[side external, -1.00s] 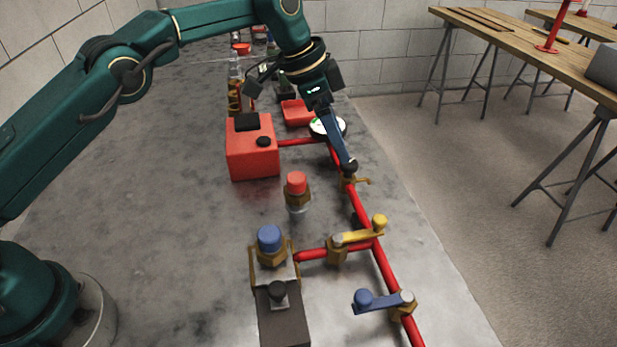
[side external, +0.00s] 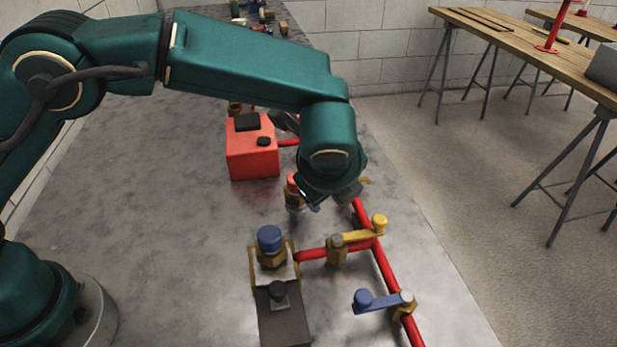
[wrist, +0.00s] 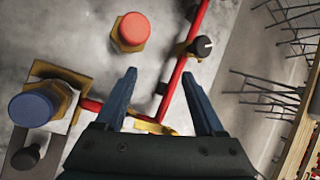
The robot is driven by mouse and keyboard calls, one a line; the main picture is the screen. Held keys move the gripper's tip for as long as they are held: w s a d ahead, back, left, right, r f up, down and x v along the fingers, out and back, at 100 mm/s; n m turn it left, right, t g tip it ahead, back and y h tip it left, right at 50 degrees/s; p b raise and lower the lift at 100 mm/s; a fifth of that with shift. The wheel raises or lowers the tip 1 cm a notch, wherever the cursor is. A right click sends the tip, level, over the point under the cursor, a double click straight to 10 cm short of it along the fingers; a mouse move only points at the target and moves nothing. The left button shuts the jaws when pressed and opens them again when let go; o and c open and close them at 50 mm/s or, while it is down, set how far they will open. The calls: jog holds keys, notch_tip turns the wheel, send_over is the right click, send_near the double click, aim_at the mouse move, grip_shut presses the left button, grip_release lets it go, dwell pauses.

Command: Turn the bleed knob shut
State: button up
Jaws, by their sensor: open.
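A small black knob (wrist: 203,46) with a white mark sits on a brass fitting on the red pipe, in the wrist view; it looks like the bleed knob. In the side view it is hidden behind my arm. My gripper (wrist: 159,77) is open and empty. Its two fingers hang above the red pipe (wrist: 174,85), with the knob beyond the fingertips, up and to the right in the wrist view. Nothing touches the knob. In the side view my wrist hides most of the gripper.
A red-capped brass fitting (wrist: 131,30) and a blue-capped one (wrist: 32,108) stand left of the pipe. A yellow lever valve (side external: 358,238) and a blue lever valve (side external: 383,300) sit nearer along it. A red box (side external: 252,152) stands behind. The left bench surface is clear.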

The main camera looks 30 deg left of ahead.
jog(key=m+t, duration=0.1)
jog(key=m, duration=0.1)
jog(key=s+d+m+t, duration=0.1)
jog(key=m, duration=0.1)
jog(key=d+m+t, duration=0.1)
jog(key=m, duration=0.2)
jog(key=shift+s+d+r+t, duration=0.1)
jog(key=shift+s+r+t, duration=0.15)
jog(key=shift+t, duration=0.05)
jog(key=w+a+m+t, duration=0.1)
jog(key=w+a+m+t+y, duration=0.1)
jog(key=w, duration=0.1)
jog(key=shift+w+f+m, duration=0.1)
jog(key=shift+m, duration=0.3)
jog(key=shift+m+t, duration=0.4)
jog(key=shift+t, duration=0.3)
jog(key=shift+r+x, duration=0.15)
jog(key=shift+x, duration=1.3)
jog(key=shift+r+x, duration=0.15)
jog(key=shift+x, duration=1.3)
jog(key=shift+w, duration=0.15)
grip_shut()
